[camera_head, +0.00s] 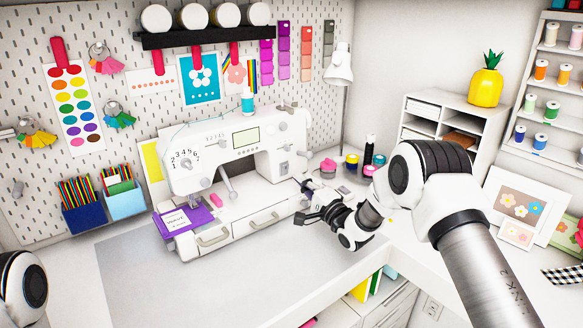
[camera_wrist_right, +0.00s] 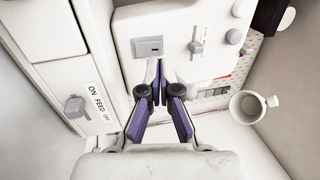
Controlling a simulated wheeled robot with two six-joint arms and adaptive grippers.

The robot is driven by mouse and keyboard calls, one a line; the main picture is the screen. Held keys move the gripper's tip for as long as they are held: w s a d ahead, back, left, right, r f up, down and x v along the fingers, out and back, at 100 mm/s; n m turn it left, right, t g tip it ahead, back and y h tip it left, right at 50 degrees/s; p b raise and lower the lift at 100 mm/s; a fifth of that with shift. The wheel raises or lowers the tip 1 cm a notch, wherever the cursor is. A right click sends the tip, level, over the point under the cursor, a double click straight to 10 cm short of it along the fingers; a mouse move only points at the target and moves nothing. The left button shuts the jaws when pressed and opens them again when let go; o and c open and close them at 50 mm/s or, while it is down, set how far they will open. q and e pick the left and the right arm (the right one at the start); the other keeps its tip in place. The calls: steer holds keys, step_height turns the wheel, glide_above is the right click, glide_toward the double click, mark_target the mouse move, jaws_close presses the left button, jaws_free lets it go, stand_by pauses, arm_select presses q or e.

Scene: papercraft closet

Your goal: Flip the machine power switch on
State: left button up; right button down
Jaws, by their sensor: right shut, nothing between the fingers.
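The white sewing machine (camera_head: 235,150) stands on the table against the pegboard. A grey knob (camera_wrist_right: 75,106) sits by an "ON FEED OFF" label (camera_wrist_right: 97,102). I cannot tell for sure which of these is the power switch. My left gripper is out of view.
A grey mat (camera_head: 150,270) lies clear in front. A white shelf unit (camera_head: 450,115) stands at the back right.

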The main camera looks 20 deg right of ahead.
mark_target(285, 166)
steer(key=shift+p+x, duration=0.55)
steer(key=shift+x, duration=1.7)
steer(key=shift+w+a+r+g+p, duration=0.1)
steer(key=shift+w+r+g+p, duration=0.15)
steer(key=shift+g+p, duration=0.05)
steer(key=shift+f, duration=0.2)
steer(key=shift+r, duration=0.1)
